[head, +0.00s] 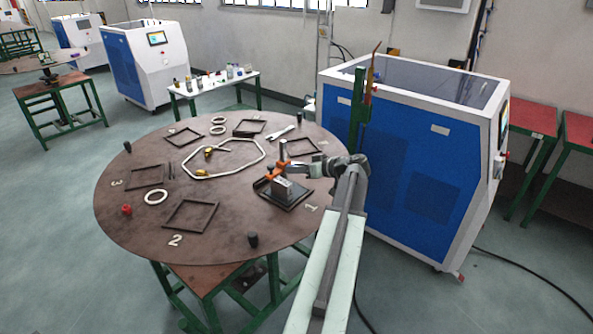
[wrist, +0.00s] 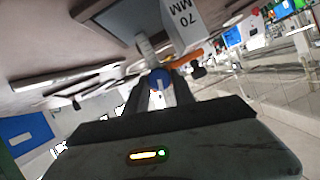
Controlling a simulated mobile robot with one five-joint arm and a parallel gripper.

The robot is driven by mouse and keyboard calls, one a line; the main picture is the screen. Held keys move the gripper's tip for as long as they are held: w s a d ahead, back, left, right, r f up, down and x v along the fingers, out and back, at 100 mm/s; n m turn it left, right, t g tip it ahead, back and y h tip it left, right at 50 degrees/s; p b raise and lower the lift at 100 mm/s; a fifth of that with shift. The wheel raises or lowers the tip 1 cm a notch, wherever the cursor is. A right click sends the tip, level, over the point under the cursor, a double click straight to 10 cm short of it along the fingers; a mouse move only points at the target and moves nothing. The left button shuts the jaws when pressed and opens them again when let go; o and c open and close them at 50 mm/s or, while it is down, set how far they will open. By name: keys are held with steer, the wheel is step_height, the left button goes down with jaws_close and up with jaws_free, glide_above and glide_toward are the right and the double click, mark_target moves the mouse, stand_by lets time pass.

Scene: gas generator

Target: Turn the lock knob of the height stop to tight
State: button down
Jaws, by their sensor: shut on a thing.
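The height stop (head: 283,156) stands on a dark base plate (head: 298,198) near the 1 mark on the round table. It has an upright post and orange parts. In the wrist view its orange arm (wrist: 186,58) shows beside the post. A blue round knob (wrist: 158,77) sits between the fingers of my gripper (wrist: 159,84), which is shut on it. In the head view my gripper (head: 309,170) reaches the stop from the right. A grey block (head: 285,189) stands on the plate; its face reads 70 MM in the wrist view (wrist: 184,22). The knob's turn position cannot be told.
The round brown table (head: 225,231) holds square frames (head: 190,215), white rings (head: 156,197), a bent white tube loop (head: 238,171), a wrench (head: 281,132) and black pegs. A blue and white machine (head: 405,170) stands close behind my arm on the right.

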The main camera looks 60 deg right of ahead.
steer(key=m, duration=0.1)
steer(key=m+y+b, duration=0.2)
steer(key=shift+d+f+t, duration=0.25)
steer(key=shift+f+t, duration=0.05)
steer(key=shift+t, duration=0.1)
steer(key=m+t+y+b, duration=0.1)
steer(key=m+b, duration=0.1)
steer(key=m, duration=0.1)
steer(key=shift+d+f, duration=0.1)
steer(key=shift+f, duration=0.05)
steer(key=m+t+b, duration=0.1)
steer(key=m+b, duration=0.1)
steer(key=m+y+b, duration=0.1)
steer(key=m+b, duration=0.1)
steer(key=shift+f+t, duration=0.2)
steer(key=shift+t, duration=0.2)
steer(key=shift+r+m+t+y+b, duration=0.1)
steer(key=shift+m+t+y+b, duration=0.25)
steer(key=shift+m+b, duration=0.7)
steer(key=shift+m, duration=0.25)
steer(key=c, duration=1.1)
jaws_free()
steer(key=shift+s, duration=0.1)
